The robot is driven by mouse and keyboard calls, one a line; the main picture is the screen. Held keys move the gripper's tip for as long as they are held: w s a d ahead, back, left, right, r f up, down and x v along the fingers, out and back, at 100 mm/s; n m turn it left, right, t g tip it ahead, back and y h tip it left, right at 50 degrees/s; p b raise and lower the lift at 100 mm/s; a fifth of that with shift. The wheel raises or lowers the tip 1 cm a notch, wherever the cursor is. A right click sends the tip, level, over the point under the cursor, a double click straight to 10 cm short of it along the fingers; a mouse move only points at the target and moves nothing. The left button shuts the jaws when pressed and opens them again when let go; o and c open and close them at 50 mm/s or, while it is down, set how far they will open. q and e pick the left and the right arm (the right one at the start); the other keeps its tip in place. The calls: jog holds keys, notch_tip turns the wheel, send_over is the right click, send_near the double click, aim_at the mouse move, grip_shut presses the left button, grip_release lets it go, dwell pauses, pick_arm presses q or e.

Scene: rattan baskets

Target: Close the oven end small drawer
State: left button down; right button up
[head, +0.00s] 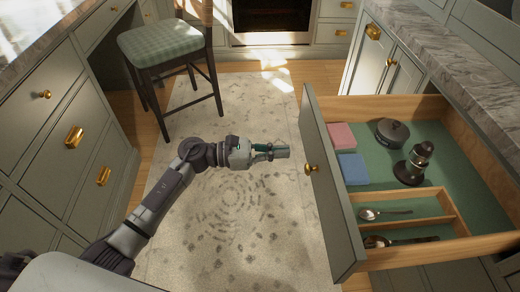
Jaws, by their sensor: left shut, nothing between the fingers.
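An open drawer (328,190) with a grey-green front and a brass knob (311,168) extends from the right-hand cabinets. Inside are a pink block (341,136), a blue block (352,168), a dark lidded pot (392,131), a dark grinder-like item (413,165) and cutlery (385,213) in wooden compartments. My left gripper (284,151) is shut and empty, left of the drawer front and a little above the knob in the picture. A gap shows between its tips and the front. My right gripper is not in view.
A dark stool (166,50) with a green checked seat stands at the upper left. Cabinets (60,140) line the left side. An oven (271,20) is at the back. A patterned rug (235,215) covers the clear floor between.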

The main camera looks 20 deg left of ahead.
aim_at(312, 151)
pick_arm(q)
jog(key=x, duration=0.5)
jog(key=shift+w, duration=0.1)
jog(key=shift+d+p, duration=0.3)
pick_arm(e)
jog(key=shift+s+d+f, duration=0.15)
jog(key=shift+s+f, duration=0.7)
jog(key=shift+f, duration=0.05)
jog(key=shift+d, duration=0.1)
